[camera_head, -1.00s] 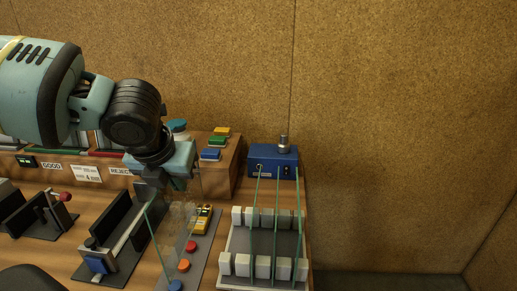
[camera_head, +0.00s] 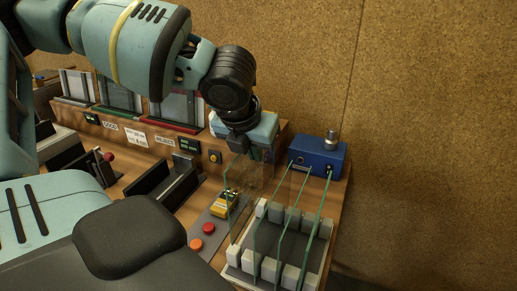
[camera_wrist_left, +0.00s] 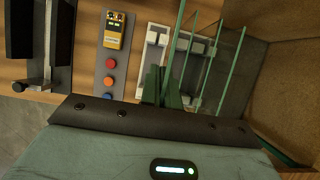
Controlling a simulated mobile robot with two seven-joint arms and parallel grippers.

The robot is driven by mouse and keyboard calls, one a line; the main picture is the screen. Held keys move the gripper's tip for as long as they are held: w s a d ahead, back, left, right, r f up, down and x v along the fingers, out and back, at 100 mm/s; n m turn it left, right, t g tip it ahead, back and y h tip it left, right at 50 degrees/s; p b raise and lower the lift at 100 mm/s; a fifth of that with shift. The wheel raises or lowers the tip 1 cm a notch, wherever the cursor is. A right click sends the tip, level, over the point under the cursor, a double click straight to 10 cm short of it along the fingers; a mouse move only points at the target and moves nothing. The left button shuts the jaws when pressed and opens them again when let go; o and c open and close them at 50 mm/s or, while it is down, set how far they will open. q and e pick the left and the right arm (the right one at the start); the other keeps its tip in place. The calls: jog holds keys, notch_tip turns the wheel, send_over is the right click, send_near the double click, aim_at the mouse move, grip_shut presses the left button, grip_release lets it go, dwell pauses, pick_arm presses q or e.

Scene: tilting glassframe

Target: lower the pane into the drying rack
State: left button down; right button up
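My left gripper (camera_head: 262,148) is shut on the top of a clear, green-edged glass pane (camera_head: 231,205), which hangs upright below it. In the left wrist view, my gripper's fingers (camera_wrist_left: 165,85) close on the pane (camera_wrist_left: 176,40). The drying rack (camera_head: 238,272) is a pale frame with two rows of white blocks and a dark floor. Several green-edged panes (camera_head: 316,225) stand in its slots. The held pane overlaps the rack's left end in the head view; I cannot tell whether its lower edge touches the rack. My right gripper is out of view.
A blue box (camera_head: 318,157) with a metal knob stands behind the rack. A yellow device (camera_head: 224,204) and red and orange buttons (camera_head: 202,236) lie left of it. A dark fixture (camera_head: 165,188) stands further left. The cork wall is close on the right.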

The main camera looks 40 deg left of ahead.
aim_at(254, 178)
pick_arm(q)
jog(key=shift+r, duration=0.1)
notch_tip(254, 178, down, 4)
jog(key=shift+f+b, duration=0.2)
jog(key=shift+b, duration=0.4)
jog(key=shift+f, duration=0.75)
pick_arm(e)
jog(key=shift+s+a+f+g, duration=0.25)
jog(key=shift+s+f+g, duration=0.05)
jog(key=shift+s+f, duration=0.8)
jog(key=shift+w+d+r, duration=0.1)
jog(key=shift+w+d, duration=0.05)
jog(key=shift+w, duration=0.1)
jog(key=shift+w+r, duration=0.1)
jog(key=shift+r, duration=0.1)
pick_arm(q)
jog(key=shift+f, duration=0.25)
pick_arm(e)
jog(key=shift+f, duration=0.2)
pick_arm(q)
jog(key=shift+f+b, duration=0.35)
jog(key=shift+f, duration=0.15)
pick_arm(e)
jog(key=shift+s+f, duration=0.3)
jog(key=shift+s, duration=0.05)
